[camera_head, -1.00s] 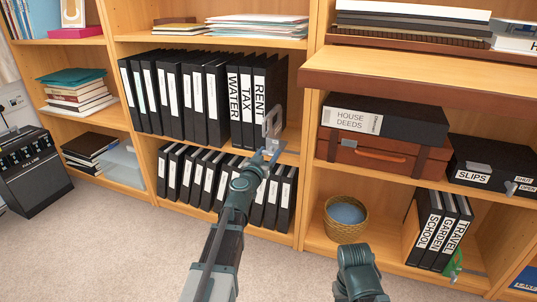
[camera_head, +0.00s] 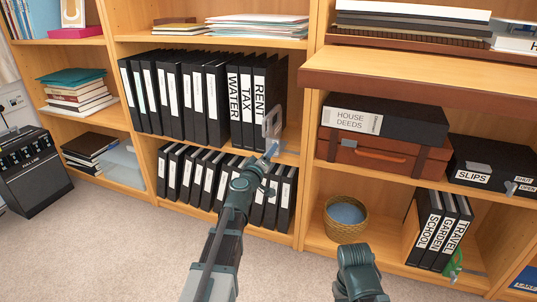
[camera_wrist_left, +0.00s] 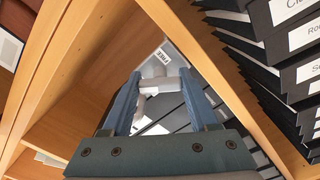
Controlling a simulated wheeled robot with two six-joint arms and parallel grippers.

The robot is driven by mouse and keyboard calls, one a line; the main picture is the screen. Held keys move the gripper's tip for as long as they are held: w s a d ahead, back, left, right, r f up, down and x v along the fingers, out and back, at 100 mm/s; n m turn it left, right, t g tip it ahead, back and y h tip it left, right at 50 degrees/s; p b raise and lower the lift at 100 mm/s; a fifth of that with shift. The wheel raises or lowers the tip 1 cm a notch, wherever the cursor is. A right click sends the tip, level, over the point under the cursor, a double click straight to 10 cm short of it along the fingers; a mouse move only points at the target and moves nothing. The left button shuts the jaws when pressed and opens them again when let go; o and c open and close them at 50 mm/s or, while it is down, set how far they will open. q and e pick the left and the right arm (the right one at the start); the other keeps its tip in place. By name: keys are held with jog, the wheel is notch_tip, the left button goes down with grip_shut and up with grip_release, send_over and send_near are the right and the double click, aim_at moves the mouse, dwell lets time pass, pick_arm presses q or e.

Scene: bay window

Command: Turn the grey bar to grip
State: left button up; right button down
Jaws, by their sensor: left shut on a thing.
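The grey bar (camera_wrist_left: 158,87) shows in the left wrist view between the two blue fingers of my left gripper (camera_wrist_left: 160,92), which are shut on it. Behind it is a pale grey plate (camera_wrist_left: 178,60) with a small label that seems to read FREE, seen tilted. In the head view my left gripper (camera_head: 272,149) is at the shelf edge, just below a grey upright frame (camera_head: 271,122) beside the RENT binder (camera_head: 264,85). The bar itself is mostly hidden there by the gripper. My right gripper is out of view; only part of that arm shows.
Black binders (camera_head: 190,95) stand in a row left of the frame, with more binders (camera_head: 185,175) on the shelf below. A wooden upright (camera_head: 308,120) is close on the right. A wicker basket (camera_head: 333,222) stands on the lower right shelf.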

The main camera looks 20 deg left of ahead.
pick_arm(q)
jog(key=n, duration=0.4)
jog(key=shift+n, duration=1.8)
jog(key=o, duration=1.4)
jog(key=shift+s, duration=0.1)
